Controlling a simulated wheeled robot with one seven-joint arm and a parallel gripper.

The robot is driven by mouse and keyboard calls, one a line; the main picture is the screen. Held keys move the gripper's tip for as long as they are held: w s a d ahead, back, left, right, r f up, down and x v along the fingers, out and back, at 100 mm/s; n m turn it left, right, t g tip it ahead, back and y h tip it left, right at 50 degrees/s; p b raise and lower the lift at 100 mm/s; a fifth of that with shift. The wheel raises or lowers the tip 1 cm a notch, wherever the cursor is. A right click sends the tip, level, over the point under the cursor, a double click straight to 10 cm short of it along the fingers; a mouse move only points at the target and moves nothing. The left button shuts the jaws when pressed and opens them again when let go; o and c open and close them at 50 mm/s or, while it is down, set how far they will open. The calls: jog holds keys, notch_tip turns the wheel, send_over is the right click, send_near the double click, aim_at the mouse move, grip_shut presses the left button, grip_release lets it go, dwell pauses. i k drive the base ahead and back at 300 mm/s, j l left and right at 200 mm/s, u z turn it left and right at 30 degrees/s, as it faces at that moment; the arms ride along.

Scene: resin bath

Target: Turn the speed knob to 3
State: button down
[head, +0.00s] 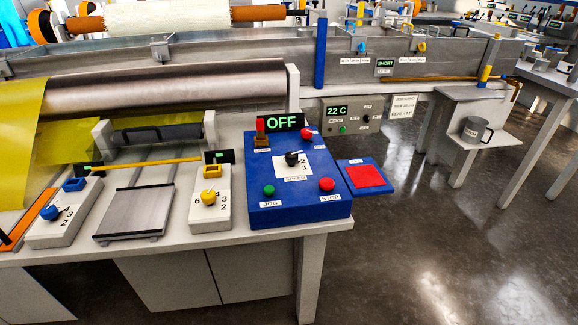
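The speed knob (292,158) is a small black knob on a white dial plate (296,167) labelled SPEED, on top of the blue control box (318,208) at the right end of the bench. The numbers 2 and 1 show at the plate's right side; the other marks are too small or hidden to read. The exact setting of the knob cannot be told. A display (281,122) behind the box reads OFF. My gripper is not in view.
Around the knob are a green JOG button (269,190), a red STOP button (326,184), another red button (306,134) and a red lever (260,126). A red pad (366,176) lies right of the box. A white box with a yellow knob (208,197) stands left. Open floor lies right.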

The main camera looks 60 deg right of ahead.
aim_at(291, 157)
jog(key=l+z, duration=0.45)
jog(key=i+l+z, duration=0.2)
jog(key=l+z, duration=0.25)
